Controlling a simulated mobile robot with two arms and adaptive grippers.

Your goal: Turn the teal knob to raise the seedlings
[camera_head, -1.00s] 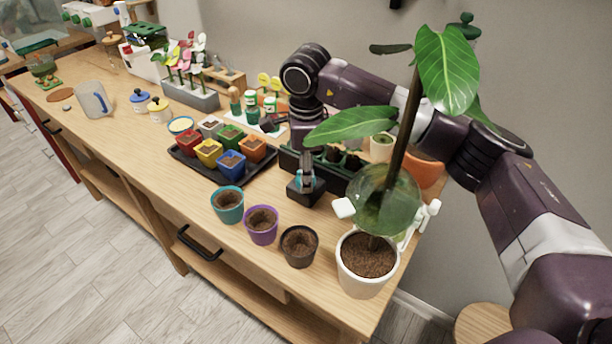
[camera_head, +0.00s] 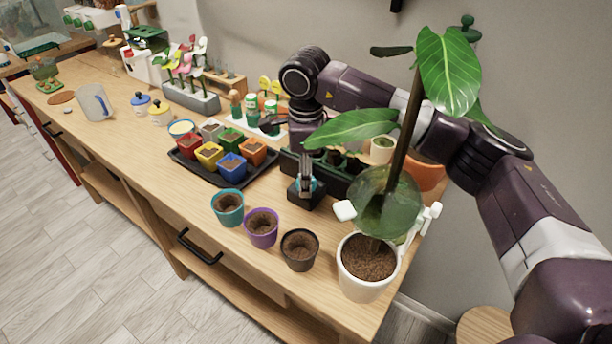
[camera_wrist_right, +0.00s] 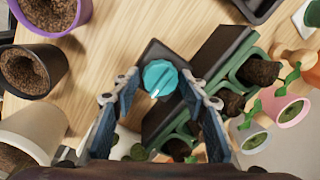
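The teal knob (camera_wrist_right: 160,77), with a white pointer mark, sits on a small dark base (camera_head: 305,200). In the right wrist view the knob lies between the two fingertips of my right gripper (camera_wrist_right: 163,98), with a gap at each side. The gripper is open; in the head view it (camera_head: 306,184) points down over the base and partly hides the knob. Beside the base is a long dark planter (camera_wrist_right: 205,75) with green-rimmed cups of soil (camera_wrist_right: 258,72). In the head view my arm and a leaf partly hide this planter (camera_head: 330,172). My left gripper is not in view.
A large leafy plant in a white pot (camera_head: 366,272) stands close on the right. Teal, purple (camera_head: 262,228) and black (camera_head: 299,250) pots stand in front. A black tray of coloured pots (camera_head: 215,177) is to the left. The bench's front left is clear.

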